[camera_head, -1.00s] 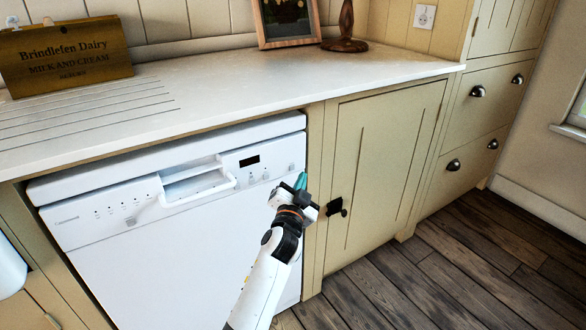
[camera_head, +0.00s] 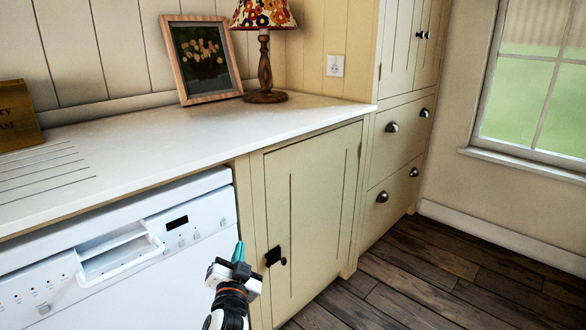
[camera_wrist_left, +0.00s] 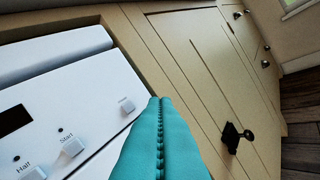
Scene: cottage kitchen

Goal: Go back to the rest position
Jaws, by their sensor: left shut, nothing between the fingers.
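My left gripper (camera_head: 238,252) has teal fingers and is shut and empty. In the head view it is in front of the right end of the white dishwasher (camera_head: 207,215), near the cabinet door's black latch. In the left wrist view the closed teal fingers (camera_wrist_left: 160,115) fill the lower middle, with the dishwasher panel and its buttons on the left. My right gripper is in neither view.
The cream cabinet door (camera_head: 312,210) with its black latch (camera_head: 274,256) is shut, right of my left gripper. A white counter (camera_head: 170,130) runs above, holding a framed picture (camera_head: 202,60), a lamp (camera_head: 265,60) and a wooden box (camera_head: 17,115). The wooden floor (camera_head: 430,275) is clear at right.

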